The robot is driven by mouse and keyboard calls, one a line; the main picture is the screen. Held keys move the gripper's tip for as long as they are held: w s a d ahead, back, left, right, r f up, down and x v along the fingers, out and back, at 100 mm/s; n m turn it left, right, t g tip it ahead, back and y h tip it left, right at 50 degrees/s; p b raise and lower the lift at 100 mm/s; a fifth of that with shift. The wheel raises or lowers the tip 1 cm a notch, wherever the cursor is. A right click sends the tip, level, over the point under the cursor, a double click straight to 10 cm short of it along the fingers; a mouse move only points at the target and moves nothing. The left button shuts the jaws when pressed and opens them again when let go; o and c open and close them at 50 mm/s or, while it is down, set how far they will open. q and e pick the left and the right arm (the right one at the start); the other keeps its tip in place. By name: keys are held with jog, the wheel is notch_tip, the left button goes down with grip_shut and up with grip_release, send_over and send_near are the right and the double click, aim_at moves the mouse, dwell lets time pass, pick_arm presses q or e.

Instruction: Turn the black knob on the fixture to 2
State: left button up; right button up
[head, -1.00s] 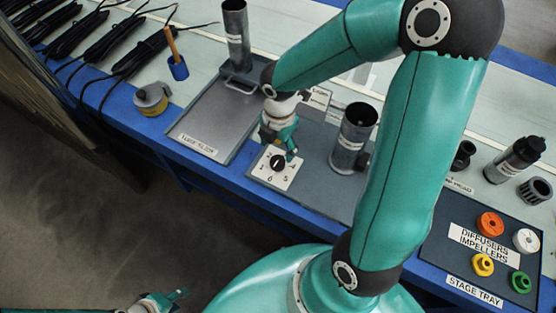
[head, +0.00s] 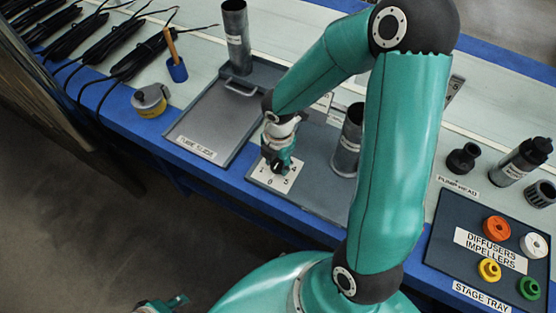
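The black knob (head: 276,167) sits on a white dial plate (head: 286,183) with numbers around it, on the grey fixture board (head: 318,200). The digits 4, 5 and 6 show; the far part of the dial is hidden by my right gripper. My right gripper (head: 280,160) points down right at the knob and overlaps it in the head view. I cannot tell whether its fingers touch the knob or how far apart they are. The knob's pointing direction is hidden. My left gripper (head: 176,301) is at the bottom edge, away from the table, and small in view.
A metal tube (head: 349,140) stands on the fixture board, partly behind my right arm. A grey tray (head: 222,120) with another upright tube (head: 236,40) lies to the left. The stage tray (head: 450,240) with coloured parts is at the right.

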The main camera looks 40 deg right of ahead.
jog(key=c, duration=0.5)
jog(key=shift+m+b, duration=0.3)
jog(key=shift+m, duration=0.1)
jog(key=m+b, duration=0.2)
jog(key=m, duration=0.2)
jog(key=shift+w+f+m, duration=0.1)
jog(key=shift+w+m, duration=0.05)
jog(key=shift+m, duration=0.15)
jog(key=m+b, duration=0.3)
jog(key=m, duration=0.3)
jog(key=shift+b, duration=0.35)
jog(key=m+b, duration=0.2)
jog(key=m, duration=0.4)
jog(key=shift+w+m+b, duration=0.1)
jog(key=shift+m+b, duration=0.25)
jog(key=shift+m, duration=0.05)
jog(key=m+b, duration=0.1)
jog(key=m, duration=0.4)
jog(key=shift+d+r+m+b, duration=0.1)
jog(key=shift+r+m+b, duration=0.1)
jog(key=shift+m+b, duration=0.15)
